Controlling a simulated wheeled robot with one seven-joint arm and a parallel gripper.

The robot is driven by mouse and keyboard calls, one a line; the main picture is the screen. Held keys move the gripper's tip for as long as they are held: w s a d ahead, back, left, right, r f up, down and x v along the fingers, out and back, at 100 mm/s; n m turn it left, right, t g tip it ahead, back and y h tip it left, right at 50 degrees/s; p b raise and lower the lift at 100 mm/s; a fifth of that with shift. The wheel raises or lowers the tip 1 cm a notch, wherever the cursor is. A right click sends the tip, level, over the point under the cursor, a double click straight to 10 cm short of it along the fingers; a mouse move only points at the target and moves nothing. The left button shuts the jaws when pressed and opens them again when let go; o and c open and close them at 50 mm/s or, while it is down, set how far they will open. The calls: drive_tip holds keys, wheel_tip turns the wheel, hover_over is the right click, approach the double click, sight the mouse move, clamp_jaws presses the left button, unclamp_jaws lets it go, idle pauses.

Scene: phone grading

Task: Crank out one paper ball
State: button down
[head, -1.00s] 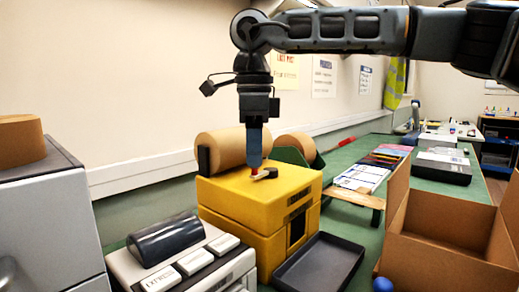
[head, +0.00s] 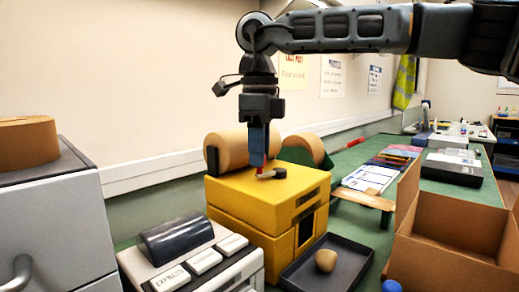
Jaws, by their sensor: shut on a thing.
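A yellow box-shaped machine (head: 262,205) stands on the green bench, with a small crank (head: 268,174) on its top. The crank has a dark hub at the right and a pale and red end at the left. My gripper (head: 260,168) points straight down and is shut on the crank's left end; the fingertips partly hide it. A dark opening shows in the machine's front right face. A brown paper ball (head: 325,260) lies in the black tray (head: 357,262) in front of that opening. A brown paper roll (head: 232,148) sits behind the machine.
An open cardboard box (head: 450,260) stands to the right of the tray. A grey device with labelled keys (head: 205,262) is at the front left, and a grey cabinet (head: 60,230) is at the far left. Papers (head: 370,178) and a dark flat case (head: 452,168) lie farther back.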

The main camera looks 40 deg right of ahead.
drive_tip(key=c, duration=0.9)
unclamp_jaws()
drive_tip(key=shift+r, duration=0.1)
drive_tip(key=shift+r+p, duration=0.45)
drive_tip(key=shift+r, duration=3.35)
